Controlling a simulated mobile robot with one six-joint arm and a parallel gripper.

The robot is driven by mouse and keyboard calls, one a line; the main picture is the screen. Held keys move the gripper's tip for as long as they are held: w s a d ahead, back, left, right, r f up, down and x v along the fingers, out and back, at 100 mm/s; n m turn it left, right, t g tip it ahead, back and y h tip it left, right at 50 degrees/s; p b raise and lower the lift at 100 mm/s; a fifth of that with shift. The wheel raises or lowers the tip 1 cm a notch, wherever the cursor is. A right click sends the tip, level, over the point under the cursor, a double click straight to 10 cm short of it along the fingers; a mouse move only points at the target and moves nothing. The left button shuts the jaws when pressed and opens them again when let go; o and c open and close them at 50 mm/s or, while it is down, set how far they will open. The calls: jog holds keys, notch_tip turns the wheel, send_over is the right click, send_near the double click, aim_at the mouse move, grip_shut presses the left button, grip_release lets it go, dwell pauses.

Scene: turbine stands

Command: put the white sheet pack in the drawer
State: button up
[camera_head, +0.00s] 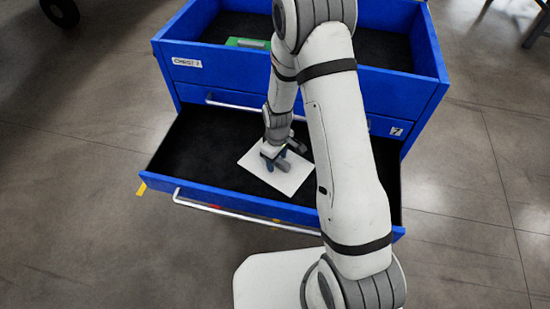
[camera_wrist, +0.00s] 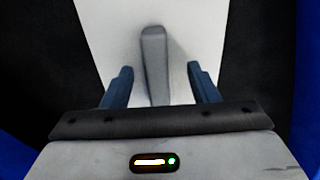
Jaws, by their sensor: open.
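The white sheet pack (camera_head: 292,181) lies flat inside the open drawer (camera_head: 190,150) of the blue chest, near the drawer's front. A grey raised block or handle stands on the pack, and it shows in the wrist view (camera_wrist: 154,62). My gripper (camera_head: 274,163) is down in the drawer, just over the pack. In the wrist view its two blue fingers (camera_wrist: 160,85) are apart, one on each side of the grey handle, with gaps between them and it. The pack fills the upper middle of the wrist view (camera_wrist: 105,30); my gripper hides its near part.
The blue chest (camera_head: 180,75) has an open top tray holding a green item (camera_head: 235,42). A silver bar handle (camera_head: 240,218) runs along the open drawer's front. The drawer's black floor is bare left of the pack. Grey floor surrounds the chest.

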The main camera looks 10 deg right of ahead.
jog(key=shift+r+p, duration=1.65)
jog(key=shift+r, duration=1.55)
notch_tip(320, 180, up, 10)
jog(key=s+d+m, duration=0.2)
notch_tip(320, 180, up, 8)
jog(key=r+m+t, duration=0.1)
jog(key=m+t, duration=0.1)
send_over(284, 163)
jog(key=s+d, duration=0.2)
jog(key=s, duration=0.2)
jog(key=s+d+r+m, duration=0.2)
jog(key=s+r, duration=0.3)
jog(key=s, duration=0.2)
jog(key=s+d+r+m+t, duration=0.1)
jog(key=s+d+r+m, duration=0.1)
jog(key=s+r, duration=0.3)
jog(key=shift+s+r+m, duration=0.15)
jog(key=shift+s+m, duration=0.55)
jog(key=shift+s, duration=0.25)
